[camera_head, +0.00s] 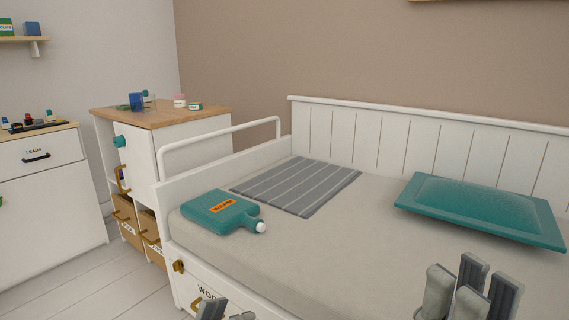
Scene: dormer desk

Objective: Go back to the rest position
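My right gripper (470,285) shows at the bottom right, in front of the bed's near side. Its grey fingers point up and stand apart with nothing between them, so it is open and empty. My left gripper (226,312) shows only as fingertips at the bottom edge, in front of the bed's drawer front. Most of it is cut off by the frame, and its opening cannot be made out. No object shows in either gripper.
A white bed (310,255) holds a teal hot water bottle (220,212), a grey striped blanket (298,185) and a teal pillow (482,210). A wood-topped cabinet (185,118) with small items stands behind its left end. A white drawer unit (45,190) is at far left. Some floor (85,290) is clear.

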